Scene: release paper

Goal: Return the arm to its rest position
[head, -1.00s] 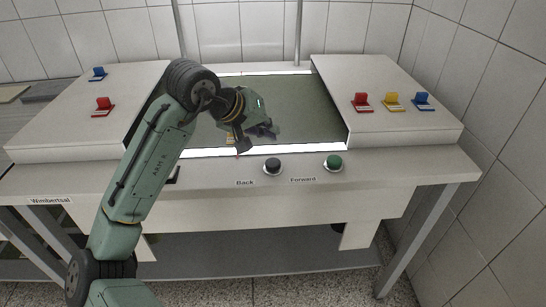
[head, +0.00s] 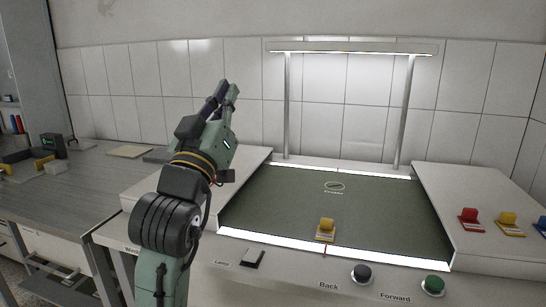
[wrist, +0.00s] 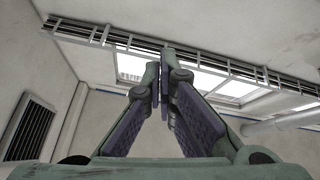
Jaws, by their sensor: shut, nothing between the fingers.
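My gripper (head: 229,90) is raised in the left half of the head view, pointing up, above the left side panel of the bench. Its fingers are together with nothing between them. In the wrist view my gripper (wrist: 164,65) also shows shut, its tips meeting in front of the ceiling. No object is in contact with it.
A light-table bench with a dark green surface (head: 290,205) stands to the right. A yellow clip (head: 325,229) sits at its front. A black knob (head: 361,274) and a green knob (head: 432,285) are on the front ledge. A grey worktop (head: 60,190) lies left.

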